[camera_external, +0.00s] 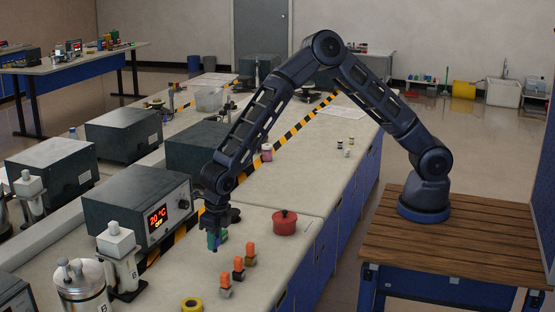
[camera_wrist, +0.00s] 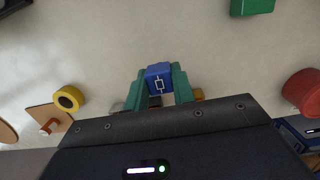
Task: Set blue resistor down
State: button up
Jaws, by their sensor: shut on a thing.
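The blue resistor is a small blue block (camera_wrist: 158,77) with a white resistor symbol on its face. In the wrist view it sits between the two teal fingers of my gripper (camera_wrist: 159,84), which is shut on it. In the external view my gripper (camera_external: 214,241) points down over the pale bench top (camera_external: 258,203), in front of the oven with the red display. The fingers mostly hide the block there. I cannot tell whether the block touches the bench.
A green block (camera_wrist: 252,6), a red pot (camera_external: 284,222) and a yellow tape roll (camera_external: 192,304) stand around. Several small orange-topped pieces (camera_external: 239,268) stand in a row close by. The oven (camera_external: 136,205) is at the left. Bare bench lies between the gripper and the pot.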

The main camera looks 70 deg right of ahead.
aim_at(215, 252)
jog(key=shift+f, duration=2.45)
jog(key=shift+f, duration=0.2)
jog(key=o, duration=1)
jog(key=shift+r, duration=0.1)
jog(key=r, duration=0.4)
jog(key=s+r, duration=0.1)
jog(key=r, duration=0.7)
jog(key=shift+s, duration=0.2)
